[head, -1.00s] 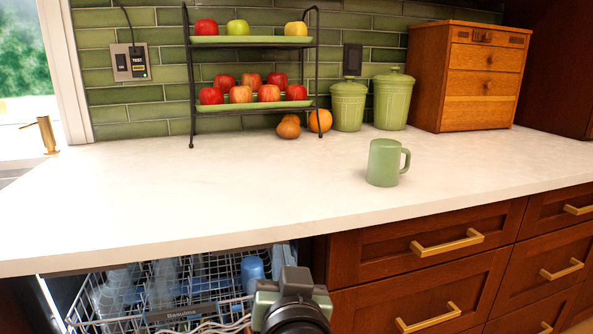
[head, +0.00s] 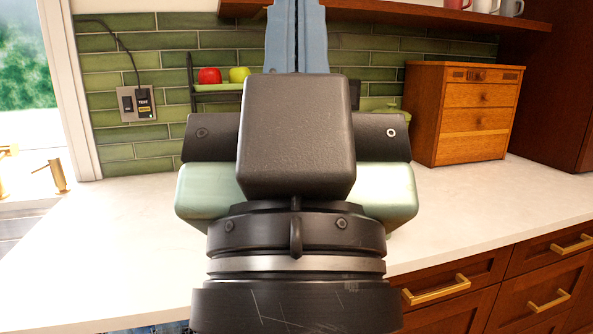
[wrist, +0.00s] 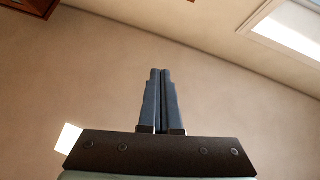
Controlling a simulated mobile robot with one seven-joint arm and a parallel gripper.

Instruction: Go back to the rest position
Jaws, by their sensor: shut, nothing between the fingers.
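My gripper (head: 296,35) is raised large in front of the head camera, above the counter's height in the picture, with its fingers pointing up. Its two blue-grey fingers are together, with nothing between them. In the wrist view my gripper (wrist: 160,75) also shows its fingers side by side and shut, against a plain beige surface.
The white counter (head: 95,255) shows clear at the left. A wooden drawer box (head: 468,115) stands at the back right. A shelf (head: 400,22) with mugs is above. The fruit rack (head: 215,88) is partly hidden. A gold faucet (head: 57,176) is at the left.

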